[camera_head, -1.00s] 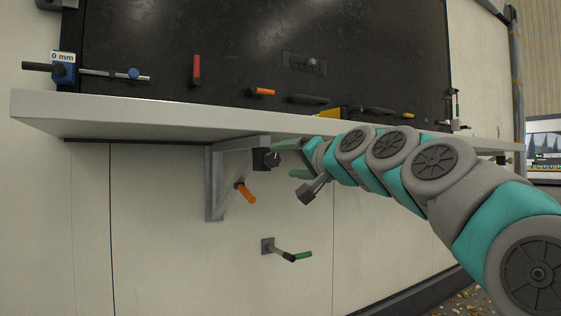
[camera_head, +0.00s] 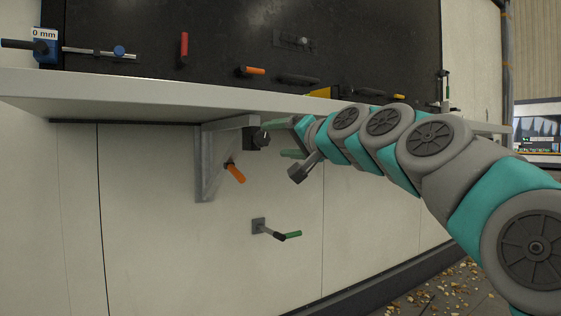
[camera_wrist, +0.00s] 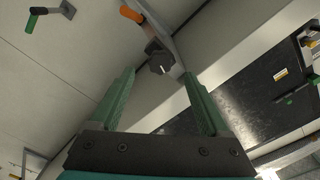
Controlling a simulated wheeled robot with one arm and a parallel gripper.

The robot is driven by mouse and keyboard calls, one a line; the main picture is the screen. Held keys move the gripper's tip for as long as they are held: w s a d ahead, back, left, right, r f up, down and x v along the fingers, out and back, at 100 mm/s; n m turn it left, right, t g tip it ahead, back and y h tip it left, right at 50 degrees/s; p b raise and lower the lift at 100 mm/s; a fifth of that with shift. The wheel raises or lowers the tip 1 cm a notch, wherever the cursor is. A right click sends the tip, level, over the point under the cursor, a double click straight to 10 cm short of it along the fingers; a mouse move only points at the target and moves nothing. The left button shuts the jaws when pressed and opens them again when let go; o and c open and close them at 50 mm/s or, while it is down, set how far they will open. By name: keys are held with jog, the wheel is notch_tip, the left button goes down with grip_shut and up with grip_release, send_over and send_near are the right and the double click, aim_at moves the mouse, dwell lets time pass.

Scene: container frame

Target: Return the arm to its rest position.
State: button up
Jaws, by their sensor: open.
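My teal and grey arm (camera_head: 385,125) reaches in from the right, along the underside of a pale shelf. My gripper (camera_head: 279,138) is at its end, just under the shelf, beside a black knob (camera_head: 258,139) on the shelf bracket. In the wrist view my gripper (camera_wrist: 158,80) shows two green fingers spread apart with nothing between them. The knob (camera_wrist: 160,60) appears just beyond and between the fingertips there. I cannot tell whether a finger touches anything.
The shelf (camera_head: 130,88) runs above the gripper, on a grey bracket (camera_head: 206,165) with an orange handle (camera_head: 235,173). A green-handled lever (camera_head: 275,231) sticks out of the wall below. The lower left wall is bare.

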jog(key=s+f+n+g+h+p, duration=0.1)
jog(key=s+f+g+h+p, duration=0.15)
jog(key=s+f, duration=0.4)
jog(key=s+f+n+g+h+p, duration=0.1)
jog(key=s+f+g+p, duration=0.15)
jog(key=f, duration=0.75)
jog(key=s+f+n+g+h+p, duration=0.1)
jog(key=s+f+g, duration=0.2)
jog(key=s+f, duration=0.4)
jog(key=s+d+f+g+h+p, duration=0.1)
jog(key=s+d+f+g, duration=0.2)
jog(key=s, duration=0.6)
jog(key=s+d+f+g+h+p, duration=0.2)
jog(key=s+d+f+g, duration=0.1)
jog(key=s+d+f, duration=0.4)
jog(key=s+d+f+g+h+p, duration=0.2)
jog(key=s+d+f, duration=0.3)
jog(key=s+f, duration=0.3)
jog(key=s, duration=0.3)
jog(key=shift+s+d+f+g, duration=0.15)
jog(key=shift+s+f+g, duration=0.15)
jog(key=shift+f+g, duration=0.1)
jog(key=shift+h, duration=0.25)
